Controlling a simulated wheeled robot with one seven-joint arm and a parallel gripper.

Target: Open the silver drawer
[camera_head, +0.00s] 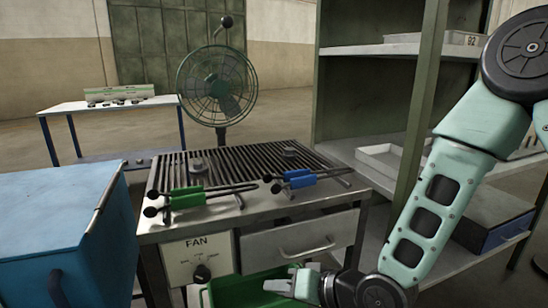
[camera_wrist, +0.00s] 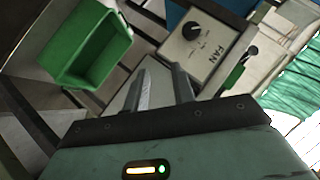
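The silver drawer (camera_head: 300,236) is a grey metal front with a bar handle (camera_head: 308,248), below the grill top and right of the FAN panel. It looks shut. My gripper (camera_head: 280,277) is low in front of the drawer, below and left of the handle and apart from it. In the wrist view the two fingers of my gripper (camera_wrist: 158,84) stand apart with nothing held between them. A grey surface shows behind the fingers there, perhaps part of the drawer front, but I cannot tell for sure.
The FAN panel (camera_head: 198,259) with its knob is left of the drawer. A green bin (camera_head: 245,288) sits below, close to my gripper, and shows in the wrist view (camera_wrist: 88,45). A blue cabinet (camera_head: 55,215) stands left, a green-framed shelf (camera_head: 425,100) right.

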